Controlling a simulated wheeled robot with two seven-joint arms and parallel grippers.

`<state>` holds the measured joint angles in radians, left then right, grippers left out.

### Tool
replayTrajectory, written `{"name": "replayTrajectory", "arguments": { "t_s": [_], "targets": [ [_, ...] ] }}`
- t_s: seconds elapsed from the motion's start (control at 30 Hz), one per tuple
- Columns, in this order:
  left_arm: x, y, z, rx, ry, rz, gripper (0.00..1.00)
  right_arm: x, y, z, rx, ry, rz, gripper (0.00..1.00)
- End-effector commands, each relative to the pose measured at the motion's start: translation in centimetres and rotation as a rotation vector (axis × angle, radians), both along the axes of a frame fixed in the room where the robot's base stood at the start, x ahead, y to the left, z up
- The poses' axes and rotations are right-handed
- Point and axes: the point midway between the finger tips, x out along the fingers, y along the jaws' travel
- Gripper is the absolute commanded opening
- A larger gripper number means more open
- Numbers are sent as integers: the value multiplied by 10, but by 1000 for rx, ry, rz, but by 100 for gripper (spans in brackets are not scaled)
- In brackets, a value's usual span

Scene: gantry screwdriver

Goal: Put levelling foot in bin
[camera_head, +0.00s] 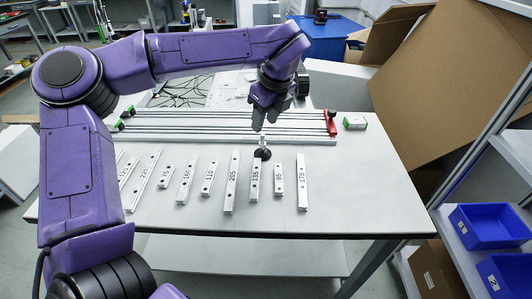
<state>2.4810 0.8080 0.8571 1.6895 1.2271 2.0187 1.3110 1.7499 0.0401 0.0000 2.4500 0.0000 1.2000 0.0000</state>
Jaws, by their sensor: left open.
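The levelling foot (262,152) stands on the white table with its round black base down and its pale stem up. It is just beyond the numbered rails, near the long rail assembly. My left gripper (265,121) is open, pointing down just above the foot's stem. Its fingers look apart, and I cannot tell whether they reach around the stem top. Two blue bins, one upper (490,226) and one lower (506,273), sit on the shelf at the lower right. My right gripper is not in view.
Several numbered metal rails (231,184) lie in a row on the table (365,200). Long rails with a red end piece (330,122) lie behind, beside a small green-and-white box (355,122). A large cardboard box (440,75) rises behind right. The table's right side is clear.

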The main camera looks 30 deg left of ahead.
Motion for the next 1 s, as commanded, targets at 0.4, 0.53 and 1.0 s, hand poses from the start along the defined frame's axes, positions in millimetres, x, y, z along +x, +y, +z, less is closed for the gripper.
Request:
{"name": "replayTrajectory", "arguments": {
  "t_s": [0.4, 0.53, 1.0],
  "targets": [
    [9, 14, -74, -2, 3, -1, 42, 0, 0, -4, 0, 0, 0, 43],
    [10, 16, -84, -3, 1, -3, 42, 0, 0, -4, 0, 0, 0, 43],
    [10, 16, -83, -2, 0, -3, 0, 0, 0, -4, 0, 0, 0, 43]
  ]
}}
